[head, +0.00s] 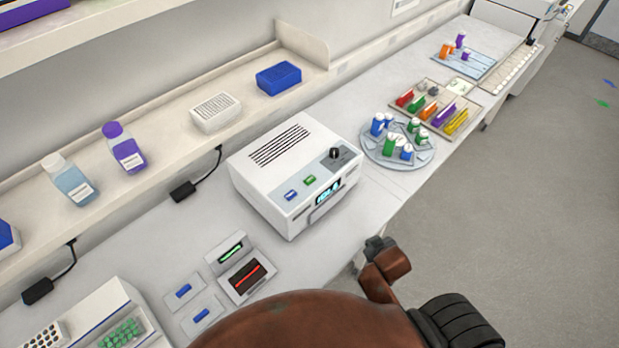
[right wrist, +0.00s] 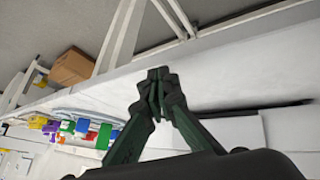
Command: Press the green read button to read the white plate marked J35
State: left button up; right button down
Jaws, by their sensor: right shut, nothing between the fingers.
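The white plate reader (head: 290,172) stands on the bench in the middle of the head view. Its front panel has a green button (head: 310,180), a blue button (head: 291,195), a black knob (head: 334,153) and a lit display (head: 328,191), too small to read surely. No plate marked J35 can be made out; the reader's inside is hidden. My right gripper (right wrist: 158,88) is shut and empty in the right wrist view, with its fingertips together. In the head view my right arm is at the lower right, apart from the reader. My left gripper is out of view.
A scanner-like device with a red strip (head: 246,281) lies in front left. The shelf holds a white box (head: 215,112) and a blue box (head: 279,77). Clear bench lies before the reader.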

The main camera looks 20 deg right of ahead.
jog(key=w+r, duration=0.1)
jog(key=w, duration=0.1)
jog(key=w+d+r+t, duration=0.1)
jog(key=r, duration=0.1)
jog(key=w+d+r+t+h, duration=0.1)
jog(key=w+r, duration=0.1)
jog(key=shift+w+d, duration=0.1)
jog(key=shift+w, duration=0.2)
jog(key=w+a+r+n+t, duration=0.25)
jog(key=w+r+t, duration=0.35)
jog(key=r, duration=0.5)
jog(key=w+a+r+n+t, duration=0.1)
jog(key=w+r+n+t, duration=0.2)
jog(key=w+r, duration=0.6)
jog(key=a+r+n+t+y, duration=0.2)
jog(key=a+r+n+y, duration=1.25)
jog(key=r, duration=0.25)
jog(key=s+a+f+n+g+y, duration=0.3)
jog(key=a+n+g+y, duration=0.1)
jog(key=a+n+g, duration=0.4)
jog(key=w+d+f+n+g+h, duration=0.3)
jog(key=w+d+f+h, duration=0.2)
jog(key=d+f+h, duration=0.5)
jog(key=shift+d+f+n+h, duration=0.35)
jog(key=shift+d+f, duration=0.1)
jog(key=shift+d, duration=0.65)
